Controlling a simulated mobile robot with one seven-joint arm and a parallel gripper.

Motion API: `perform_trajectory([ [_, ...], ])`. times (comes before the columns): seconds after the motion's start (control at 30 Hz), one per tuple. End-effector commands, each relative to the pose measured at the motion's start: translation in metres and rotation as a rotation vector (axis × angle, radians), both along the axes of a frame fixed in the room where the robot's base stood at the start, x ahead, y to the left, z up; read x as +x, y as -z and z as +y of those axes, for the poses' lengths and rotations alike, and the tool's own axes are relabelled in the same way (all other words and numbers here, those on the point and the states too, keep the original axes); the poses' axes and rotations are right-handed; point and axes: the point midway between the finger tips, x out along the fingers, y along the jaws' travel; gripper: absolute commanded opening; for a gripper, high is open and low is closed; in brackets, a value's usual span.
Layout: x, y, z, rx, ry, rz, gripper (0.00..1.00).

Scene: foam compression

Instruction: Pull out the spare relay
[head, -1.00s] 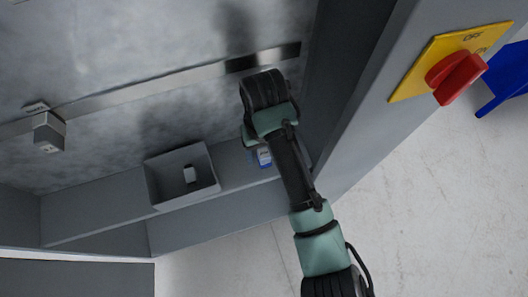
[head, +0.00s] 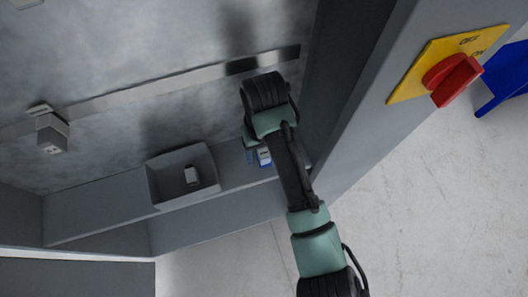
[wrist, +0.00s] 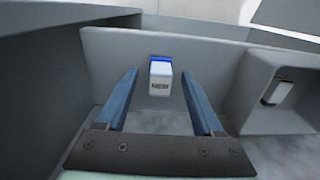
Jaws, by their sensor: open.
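The relay, a white block with a dark printed label (wrist: 160,87), sits at a blue holder (wrist: 160,62) against the grey ledge wall. The print is too small to read surely. In the head view the relay (head: 264,156) shows small beside my wrist. My gripper (wrist: 160,76) is open, with one blue finger on each side of the relay and a visible gap to both. Nothing is held. In the head view my arm hides most of the gripper.
A grey open bin (head: 152,186) stands beside the relay on the ledge, with a small white block (head: 191,175) in it. A cabinet side wall and red rotary switch (head: 452,80) are to the right.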

Motion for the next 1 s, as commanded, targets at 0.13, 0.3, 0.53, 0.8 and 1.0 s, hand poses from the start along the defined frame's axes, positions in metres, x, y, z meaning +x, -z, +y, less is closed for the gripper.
perform_trajectory([
  [0.13,-0.0002,-0.0012,0.0003,0.001,0.000,0.001,0.69],
  [0.3,-0.0003,-0.0002,0.0001,0.000,-0.001,0.001,0.69],
  [0.53,-0.0001,0.0002,0.0001,0.000,-0.001,0.001,0.60],
  [0.8,-0.0001,0.0001,0.0001,0.000,0.000,0.001,0.11],
  [1.0,-0.0001,0.0000,0.0000,0.000,0.000,0.000,0.00],
])
